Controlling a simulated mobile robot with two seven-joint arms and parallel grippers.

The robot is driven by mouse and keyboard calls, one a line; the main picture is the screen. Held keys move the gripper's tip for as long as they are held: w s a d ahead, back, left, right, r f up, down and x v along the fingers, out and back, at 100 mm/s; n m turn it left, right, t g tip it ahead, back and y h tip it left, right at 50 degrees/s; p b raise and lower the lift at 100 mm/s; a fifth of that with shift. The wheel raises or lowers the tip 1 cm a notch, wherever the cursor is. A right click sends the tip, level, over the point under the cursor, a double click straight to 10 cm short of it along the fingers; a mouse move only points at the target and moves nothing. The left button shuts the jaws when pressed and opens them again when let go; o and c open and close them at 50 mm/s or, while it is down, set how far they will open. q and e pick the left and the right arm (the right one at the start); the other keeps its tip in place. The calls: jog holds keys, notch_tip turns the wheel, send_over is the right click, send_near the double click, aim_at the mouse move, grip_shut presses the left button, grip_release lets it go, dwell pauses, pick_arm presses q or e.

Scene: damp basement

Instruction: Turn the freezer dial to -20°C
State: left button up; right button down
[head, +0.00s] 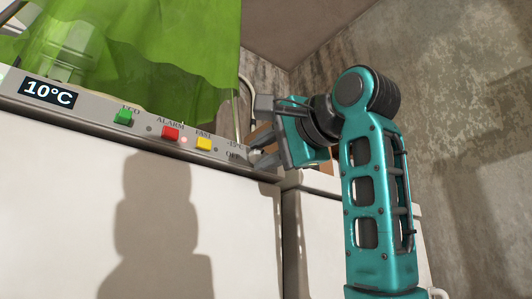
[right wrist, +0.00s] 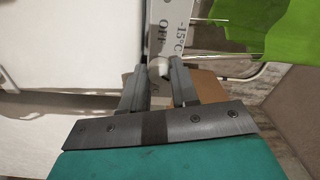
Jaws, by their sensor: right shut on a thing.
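The white freezer (head: 80,200) has a grey control panel (head: 90,118) along its top front edge. Its display (head: 48,92) reads 10°C. Green (head: 124,117), red (head: 171,133) and yellow (head: 204,144) buttons follow to the right, labelled ECO, ALARM and FAST. Marks -15°C and OFF are at the panel's right end. My right gripper (head: 262,157) is at that end. In the right wrist view its fingers (right wrist: 158,80) are closed around the pale dial (right wrist: 158,68), below the OFF and -15°C marks. The fingers hide much of the dial; its pointer cannot be made out. My left gripper is not in view.
A green cloth (head: 185,50) drapes over the freezer top, with clear containers showing at the left. A brown box (right wrist: 208,88) and a metal tube frame (right wrist: 245,73) are beyond the panel's end. A stained concrete wall (head: 470,90) stands at the right.

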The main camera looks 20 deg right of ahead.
dwell(0.3)
jog(key=c, duration=0.8)
grip_release()
jog(key=shift+c, duration=0.2)
pick_arm(q)
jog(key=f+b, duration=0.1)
jog(key=b, duration=0.1)
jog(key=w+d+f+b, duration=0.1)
jog(key=b, duration=0.1)
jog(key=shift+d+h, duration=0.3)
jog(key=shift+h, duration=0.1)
pick_arm(e)
jog(key=v, duration=1.3)
jog(key=shift+r, duration=0.1)
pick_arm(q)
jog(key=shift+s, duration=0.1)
